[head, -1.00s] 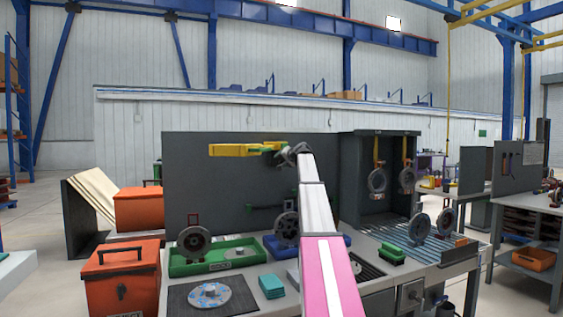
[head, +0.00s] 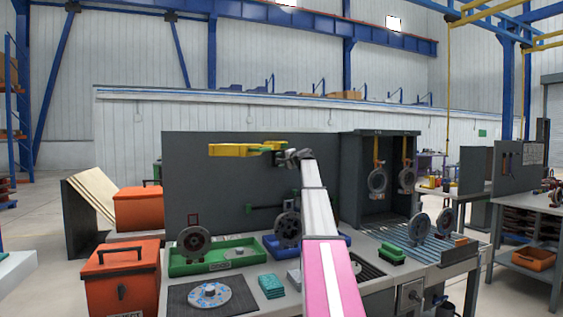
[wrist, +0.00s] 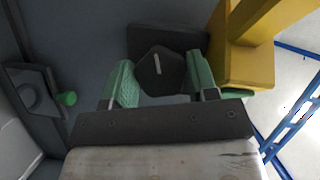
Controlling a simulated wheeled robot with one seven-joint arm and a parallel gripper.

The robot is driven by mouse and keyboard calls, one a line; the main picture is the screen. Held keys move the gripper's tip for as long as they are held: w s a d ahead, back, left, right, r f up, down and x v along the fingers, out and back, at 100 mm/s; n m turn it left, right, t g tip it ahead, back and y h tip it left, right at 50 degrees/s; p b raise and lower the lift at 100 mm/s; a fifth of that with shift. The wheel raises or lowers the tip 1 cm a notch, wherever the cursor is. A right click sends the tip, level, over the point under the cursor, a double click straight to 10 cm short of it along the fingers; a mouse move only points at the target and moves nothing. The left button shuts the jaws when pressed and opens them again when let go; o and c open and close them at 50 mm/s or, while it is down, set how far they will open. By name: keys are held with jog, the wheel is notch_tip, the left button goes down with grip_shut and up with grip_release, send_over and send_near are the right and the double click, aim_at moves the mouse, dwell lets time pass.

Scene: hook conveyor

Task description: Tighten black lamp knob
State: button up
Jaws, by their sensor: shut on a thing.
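The black lamp knob (wrist: 158,72) is a dark faceted knob with a pale line on its face. In the wrist view it sits between the two green fingers of my gripper (wrist: 163,82), which is shut on it. The yellow lamp (wrist: 242,52) is beside the knob, to the right in the wrist view. In the head view the yellow lamp (head: 232,150) reaches out to the left in front of the grey back panel. My gripper (head: 276,149) is at its right end, and the knob cannot be made out there.
A grey panel (head: 215,185) stands behind the lamp. Below are a green tray (head: 218,265) with a round part, a blue tray (head: 273,247) and a speckled disc (head: 209,296) on a dark mat. A grey cabinet (head: 350,175) with hanging rings stands to the right.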

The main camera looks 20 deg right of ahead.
jog(key=shift+s+a+f, duration=0.1)
jog(key=shift+f, duration=0.05)
jog(key=o, duration=0.9)
jog(key=v, duration=1)
jog(key=shift+s, duration=0.35)
